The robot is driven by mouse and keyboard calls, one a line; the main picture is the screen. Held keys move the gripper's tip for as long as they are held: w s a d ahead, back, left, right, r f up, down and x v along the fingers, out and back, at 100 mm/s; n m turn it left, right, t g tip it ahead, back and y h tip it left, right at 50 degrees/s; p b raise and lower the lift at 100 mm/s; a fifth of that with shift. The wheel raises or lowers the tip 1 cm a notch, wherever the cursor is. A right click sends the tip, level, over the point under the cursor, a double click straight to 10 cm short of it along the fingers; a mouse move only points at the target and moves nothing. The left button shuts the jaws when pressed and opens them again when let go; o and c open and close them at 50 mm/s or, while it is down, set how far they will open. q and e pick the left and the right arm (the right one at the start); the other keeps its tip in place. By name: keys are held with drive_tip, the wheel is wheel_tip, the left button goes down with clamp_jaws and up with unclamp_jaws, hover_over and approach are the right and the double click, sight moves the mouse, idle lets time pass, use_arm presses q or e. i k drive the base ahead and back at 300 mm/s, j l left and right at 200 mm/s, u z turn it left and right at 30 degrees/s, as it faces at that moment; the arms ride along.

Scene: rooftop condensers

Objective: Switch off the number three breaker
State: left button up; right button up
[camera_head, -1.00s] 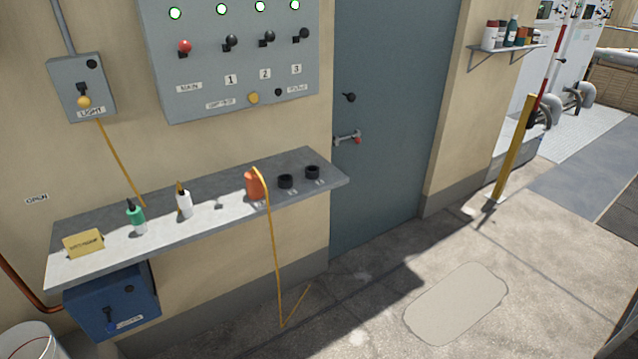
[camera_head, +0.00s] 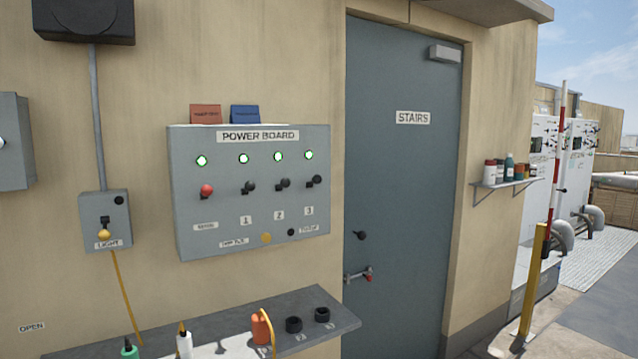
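The grey power board (camera_head: 188,150) hangs on the tan wall, left of the door. Its number three breaker (camera_head: 314,181) is a black lever at the right end of the row, above the label 3 (camera_head: 309,211). The breakers over labels 1 (camera_head: 249,188) and 2 (camera_head: 283,184) are also black, and a red-knobbed lever (camera_head: 206,191) is at the left. A green lamp (camera_head: 308,155) is lit above number three, and the other levers have lit green lamps too. Neither of my grippers is in view.
A shelf (camera_head: 222,331) below the board holds bottles, an orange item (camera_head: 261,328) and black caps (camera_head: 294,324). A light switch box (camera_head: 103,219) is left of the board. The stairs door (camera_head: 400,180) is shut at the right, with a yellow post (camera_head: 532,285) beyond.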

sight(317, 178)
drive_tip(key=i+l+u, duration=0.1)
drive_tip(key=u, duration=0.25)
drive_tip(key=i+l+u, duration=0.15)
drive_tip(key=u, duration=0.2)
drive_tip(key=i+l+u, duration=0.35)
drive_tip(key=i+l, duration=0.2)
drive_tip(key=l, duration=0.25)
drive_tip(key=i+l, duration=0.2)
drive_tip(key=l, duration=0.15)
drive_tip(key=i+l, duration=0.2)
drive_tip(key=l, duration=0.15)
drive_tip(key=i+l+u, duration=0.1)
drive_tip(key=l, duration=0.25)
drive_tip(key=i+l, duration=0.25)
drive_tip(key=l, duration=0.15)
drive_tip(key=i+l, duration=0.2)
drive_tip(key=l, duration=0.15)
drive_tip(key=u, duration=0.05)
